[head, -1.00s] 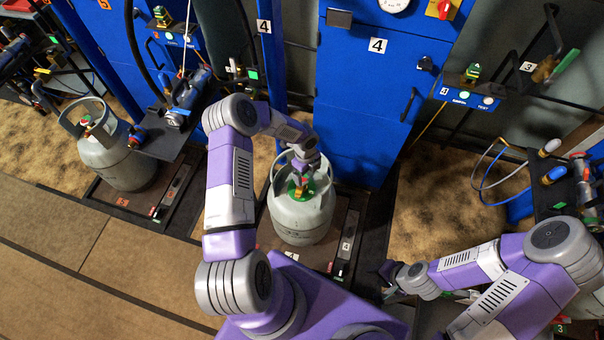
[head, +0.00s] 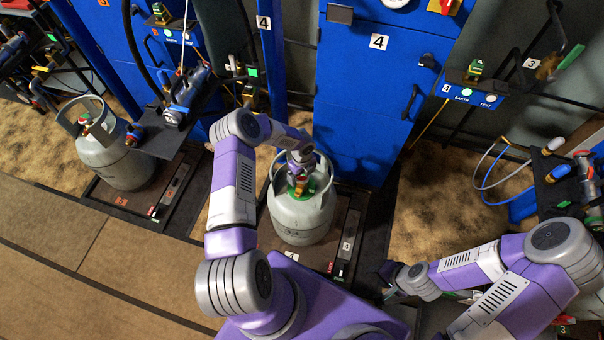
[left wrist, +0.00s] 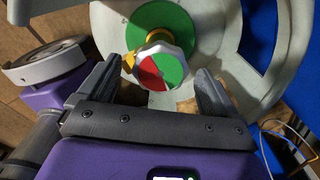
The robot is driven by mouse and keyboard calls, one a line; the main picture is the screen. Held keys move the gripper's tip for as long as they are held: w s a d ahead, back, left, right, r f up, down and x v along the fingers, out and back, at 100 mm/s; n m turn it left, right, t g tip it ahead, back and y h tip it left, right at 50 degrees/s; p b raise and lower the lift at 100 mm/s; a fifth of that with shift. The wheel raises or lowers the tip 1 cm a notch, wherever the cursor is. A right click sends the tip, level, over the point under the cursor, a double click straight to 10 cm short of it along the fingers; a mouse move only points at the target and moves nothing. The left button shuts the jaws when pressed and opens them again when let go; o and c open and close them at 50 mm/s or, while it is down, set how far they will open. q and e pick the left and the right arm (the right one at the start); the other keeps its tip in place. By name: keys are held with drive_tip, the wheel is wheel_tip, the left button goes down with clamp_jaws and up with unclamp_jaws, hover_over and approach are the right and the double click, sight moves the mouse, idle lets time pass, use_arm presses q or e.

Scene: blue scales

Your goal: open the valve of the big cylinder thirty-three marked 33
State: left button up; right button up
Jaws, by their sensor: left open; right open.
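A grey gas cylinder (head: 300,225) with a round collar stands upright in the middle of the head view; I cannot read a 33 on it. Its valve handwheel (left wrist: 160,66), white-rimmed with red and green sectors on top, shows in the left wrist view, above a green disc (left wrist: 158,28). My left gripper (head: 299,183) points down into the collar over the valve. In the left wrist view its fingers are apart, one on each side of the handwheel, with gaps visible. My right gripper (head: 388,284) is at the lower right, away from the cylinder, small and partly hidden.
A second grey cylinder (head: 112,155) stands at the left. A blue cabinet (head: 365,130) marked 4 is behind the middle cylinder. A dark shelf (head: 165,140) juts out at the left. Hoses and fittings (head: 550,165) are at the right. The brown floor at the left is clear.

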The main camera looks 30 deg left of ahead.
use_arm(q)
drive_tip(key=c, duration=1)
drive_tip(key=shift+c, duration=0.2)
drive_tip(key=shift+n+b, duration=0.85)
drive_tip(key=shift+n, duration=0.45)
drive_tip(key=n+b, duration=0.1)
drive_tip(key=n, duration=0.1)
drive_tip(key=shift+w+n, duration=0.1)
drive_tip(key=shift+n, duration=0.2)
drive_tip(key=n+b, duration=0.2)
drive_tip(key=n, duration=0.3)
drive_tip(key=shift+n, duration=0.4)
drive_tip(key=o, duration=1)
